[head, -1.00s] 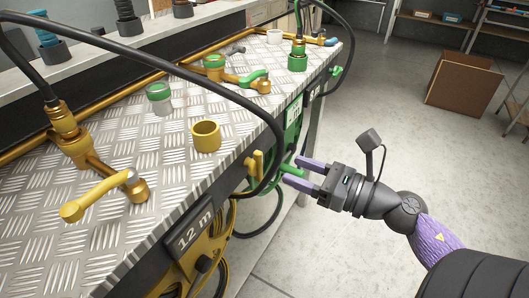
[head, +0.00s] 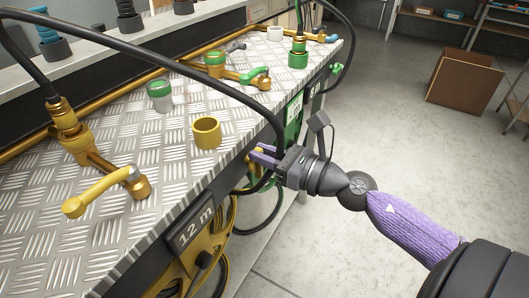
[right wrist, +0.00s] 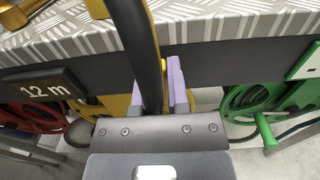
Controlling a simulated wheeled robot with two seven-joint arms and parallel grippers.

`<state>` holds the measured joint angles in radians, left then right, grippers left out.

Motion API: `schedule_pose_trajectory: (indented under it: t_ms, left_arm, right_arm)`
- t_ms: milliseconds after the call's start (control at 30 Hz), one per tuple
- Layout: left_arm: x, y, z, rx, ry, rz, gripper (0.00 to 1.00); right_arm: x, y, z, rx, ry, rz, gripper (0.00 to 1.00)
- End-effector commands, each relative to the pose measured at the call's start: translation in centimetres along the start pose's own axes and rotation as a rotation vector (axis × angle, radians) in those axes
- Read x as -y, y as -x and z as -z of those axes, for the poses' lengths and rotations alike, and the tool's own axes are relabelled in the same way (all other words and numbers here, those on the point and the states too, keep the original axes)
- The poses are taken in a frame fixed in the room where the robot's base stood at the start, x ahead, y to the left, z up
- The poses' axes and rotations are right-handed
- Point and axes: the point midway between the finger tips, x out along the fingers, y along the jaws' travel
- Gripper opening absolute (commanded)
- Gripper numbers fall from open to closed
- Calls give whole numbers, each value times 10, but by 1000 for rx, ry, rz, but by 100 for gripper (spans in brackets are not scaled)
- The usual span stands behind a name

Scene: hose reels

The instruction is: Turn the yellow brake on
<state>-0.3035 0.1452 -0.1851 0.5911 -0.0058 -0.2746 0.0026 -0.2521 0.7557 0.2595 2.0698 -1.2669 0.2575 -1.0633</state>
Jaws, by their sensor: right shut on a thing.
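The yellow brake (head: 252,160) is a small yellow lever on the bench's front edge, beside the yellow hose reel (head: 207,247). It is mostly hidden behind my right gripper (head: 264,155). The purple fingers of my right gripper are shut on the brake at the edge of the bench top. In the right wrist view the fingers (right wrist: 172,85) point at the bench front, and a bit of yellow shows by them. A black hose crosses in front and hides part of the grip. My left gripper is not in view.
The black hose (head: 235,98) arches over the bench close to my right gripper. A green reel (right wrist: 252,105) hangs to the right of the yellow one. A yellow cup (head: 206,133) and yellow tap lever (head: 97,192) are on the metal bench top.

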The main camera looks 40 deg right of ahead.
Motion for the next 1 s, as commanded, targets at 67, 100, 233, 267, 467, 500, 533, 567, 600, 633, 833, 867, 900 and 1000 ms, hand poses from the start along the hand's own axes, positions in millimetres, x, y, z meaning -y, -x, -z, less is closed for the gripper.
schedule_pose_trajectory:
  t_ms: [67,100,233,267,467,500,533,567,600,633,833,867,900,1000]
  left_arm:
    - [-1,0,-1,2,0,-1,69]
    - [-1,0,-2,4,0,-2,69]
    - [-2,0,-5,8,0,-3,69]
    - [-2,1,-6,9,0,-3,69]
    - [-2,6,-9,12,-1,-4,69]
    - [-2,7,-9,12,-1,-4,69]
    - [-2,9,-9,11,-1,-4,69]
    - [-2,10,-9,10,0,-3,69]
    - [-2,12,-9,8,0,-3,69]
    - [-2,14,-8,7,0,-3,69]
    - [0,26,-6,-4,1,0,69]
    - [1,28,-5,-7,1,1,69]
    - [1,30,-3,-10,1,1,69]
    - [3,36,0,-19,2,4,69]
  right_arm:
    - [0,0,1,-2,-1,-1,0]
    - [0,0,1,-2,-1,-1,0]
    - [0,0,1,-2,-4,-1,0]
    - [0,0,1,-2,-7,-1,0]
    - [2,0,0,-1,-67,1,0]
    - [2,0,0,-1,-88,1,0]
    - [3,0,-1,-1,-107,1,0]
    - [3,0,-1,-1,-128,0,0]
    - [4,0,-1,-2,-157,1,0]
    - [5,0,-1,-1,-181,1,0]
    - [10,0,0,-1,-365,1,0]
    - [10,0,0,-2,-395,0,0]
    - [11,0,1,-2,-432,0,0]
    - [14,0,2,-2,-528,0,0]
